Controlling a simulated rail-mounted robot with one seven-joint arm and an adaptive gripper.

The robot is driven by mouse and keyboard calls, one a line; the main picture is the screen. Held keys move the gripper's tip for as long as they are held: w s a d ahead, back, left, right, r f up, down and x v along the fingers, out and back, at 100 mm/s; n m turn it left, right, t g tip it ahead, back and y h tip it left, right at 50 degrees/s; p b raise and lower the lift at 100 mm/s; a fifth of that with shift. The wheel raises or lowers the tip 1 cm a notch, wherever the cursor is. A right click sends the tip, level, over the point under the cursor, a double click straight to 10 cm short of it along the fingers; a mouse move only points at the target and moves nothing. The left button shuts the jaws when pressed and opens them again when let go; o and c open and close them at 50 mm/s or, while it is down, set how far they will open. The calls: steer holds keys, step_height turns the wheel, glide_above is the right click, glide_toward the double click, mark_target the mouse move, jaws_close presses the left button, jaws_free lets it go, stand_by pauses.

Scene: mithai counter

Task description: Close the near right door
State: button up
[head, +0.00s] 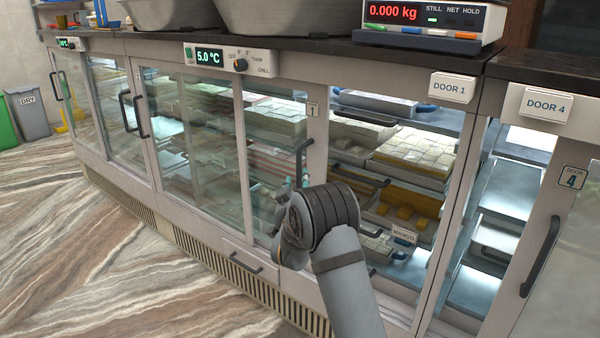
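A sliding glass door tagged 1 (318,137) stands on the counter front, with its dark upright handle (303,158) near its right edge. To its right, below the DOOR 1 sign (453,88), the cabinet opening shows trays of sweets with no door frame across it. Another door tagged 4 (562,215) is at the far right, with a dark handle (540,257); a gap shows left of it. My gripper (284,222) is in front of door 1, low and left of its handle.
A small drawer front with a handle (247,257) is below the doors, above a slatted vent (205,258). Metal bowls (290,17) and a scale (432,25) stand on the countertop. The floor (90,250) at the left is clear. Bins (28,115) stand far left.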

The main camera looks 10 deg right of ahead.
mark_target(300, 174)
steer(key=shift+p+x, duration=0.4)
steer(key=shift+x, duration=2.75)
steer(key=shift+r, duration=0.1)
steer(key=shift+c, duration=0.8)
steer(key=c, duration=0.7)
jaws_close()
